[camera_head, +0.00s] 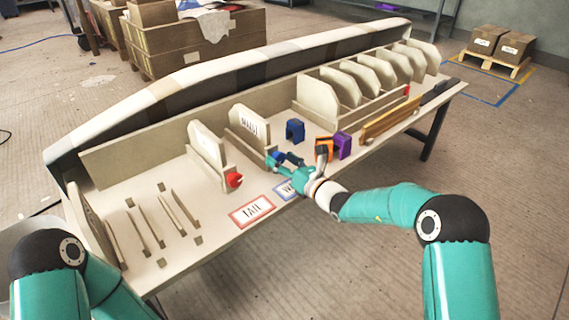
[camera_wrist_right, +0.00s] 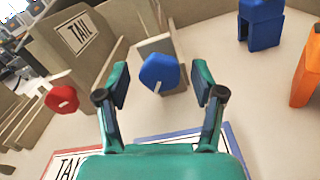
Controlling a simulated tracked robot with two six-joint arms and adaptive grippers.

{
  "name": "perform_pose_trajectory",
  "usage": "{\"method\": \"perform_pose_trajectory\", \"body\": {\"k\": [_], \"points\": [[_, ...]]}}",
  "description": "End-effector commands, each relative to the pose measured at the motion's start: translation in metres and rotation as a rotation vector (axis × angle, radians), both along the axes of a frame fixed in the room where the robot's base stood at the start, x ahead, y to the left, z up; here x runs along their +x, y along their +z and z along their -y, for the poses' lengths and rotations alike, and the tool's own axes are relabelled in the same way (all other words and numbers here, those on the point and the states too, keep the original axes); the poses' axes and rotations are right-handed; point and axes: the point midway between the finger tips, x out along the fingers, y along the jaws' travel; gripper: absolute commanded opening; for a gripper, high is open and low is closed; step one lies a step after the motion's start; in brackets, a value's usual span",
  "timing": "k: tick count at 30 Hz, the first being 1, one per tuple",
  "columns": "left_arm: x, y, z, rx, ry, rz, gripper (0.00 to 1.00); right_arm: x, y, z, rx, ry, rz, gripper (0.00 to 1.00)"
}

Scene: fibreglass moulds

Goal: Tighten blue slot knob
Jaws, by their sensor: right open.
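The blue slot knob (camera_wrist_right: 158,72) is a faceted blue piece with a pale slot, on the front end of a cream slot base, in the right wrist view. My right gripper (camera_wrist_right: 161,85) is open, with one finger on each side of the knob and a visible gap to both. In the head view the gripper (camera_head: 284,160) is at the table's front, largely covering the knob. A red knob (camera_head: 234,180) sits on the neighbouring slot to the left; it also shows in the wrist view (camera_wrist_right: 62,98). My left gripper is out of view.
A blue block (camera_head: 295,130), an orange one (camera_head: 323,148) and a purple one (camera_head: 342,146) stand right of the gripper. Upright cream panels (camera_head: 372,75) line the back right. A red-bordered TAIL card (camera_head: 252,211) lies at the front edge.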

Motion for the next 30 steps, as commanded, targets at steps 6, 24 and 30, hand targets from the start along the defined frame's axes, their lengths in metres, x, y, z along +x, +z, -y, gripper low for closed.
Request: {"method": "perform_pose_trajectory", "body": {"k": [6, 24, 30], "points": [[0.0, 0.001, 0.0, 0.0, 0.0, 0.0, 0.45, -0.011, 0.0, 0.009, 0.0, -0.002, 0.0, 0.68], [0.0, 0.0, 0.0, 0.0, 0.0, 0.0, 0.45, -0.093, -0.001, 0.068, 0.0, -0.002, -0.002, 0.68], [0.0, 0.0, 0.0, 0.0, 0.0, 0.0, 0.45, -0.098, -0.002, 0.071, 0.0, 0.0, -0.001, 0.68]]}}
